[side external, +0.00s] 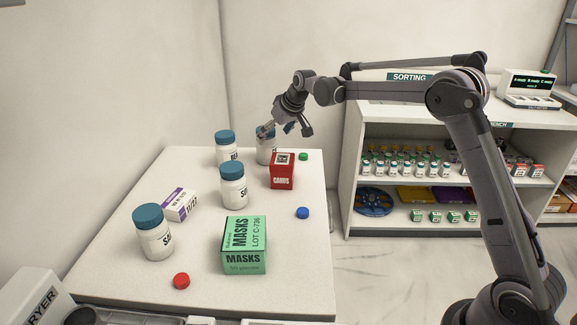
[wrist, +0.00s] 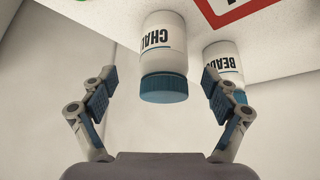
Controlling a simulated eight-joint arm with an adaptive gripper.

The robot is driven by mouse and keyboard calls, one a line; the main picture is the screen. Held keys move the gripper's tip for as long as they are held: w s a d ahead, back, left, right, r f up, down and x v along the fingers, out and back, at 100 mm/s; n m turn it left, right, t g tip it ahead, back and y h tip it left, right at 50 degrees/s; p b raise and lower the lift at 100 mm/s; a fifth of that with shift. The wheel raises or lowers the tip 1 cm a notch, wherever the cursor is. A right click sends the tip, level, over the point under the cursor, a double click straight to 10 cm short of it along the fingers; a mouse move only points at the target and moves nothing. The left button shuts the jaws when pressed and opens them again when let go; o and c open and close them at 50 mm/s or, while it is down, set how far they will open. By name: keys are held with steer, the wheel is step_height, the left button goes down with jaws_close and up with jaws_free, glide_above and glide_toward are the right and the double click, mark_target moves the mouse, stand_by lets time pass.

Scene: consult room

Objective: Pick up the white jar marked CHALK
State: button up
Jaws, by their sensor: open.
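The white jar marked CHALK (wrist: 164,50) has a blue lid and appears upside down in the wrist view, centred between my two fingers. In the side view the jar (side external: 266,154) stands at the back of the table, its lid partly hidden by a finger. My gripper (side external: 286,130) is at lid height by this jar, fingers spread. In the wrist view my gripper (wrist: 163,90) is open and empty, with a gap on each side of the jar.
A jar marked BEADS (wrist: 226,65) stands close to the right in the wrist view. A red CARDS box (side external: 282,171) is just in front of the chalk jar. A green cap (side external: 303,156) lies nearby. Other white jars (side external: 233,190) and a green MASKS box (side external: 244,246) stand nearer.

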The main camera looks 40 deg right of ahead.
mark_target(266, 148)
steer(key=shift+a+x, duration=0.15)
steer(key=shift+x, duration=1.75)
steer(key=shift+a+x, duration=0.15)
steer(key=shift+x, duration=1.75)
steer(key=shift+s+f, duration=0.1)
steer(key=shift+s, duration=0.05)
steer(key=c, duration=1.3)
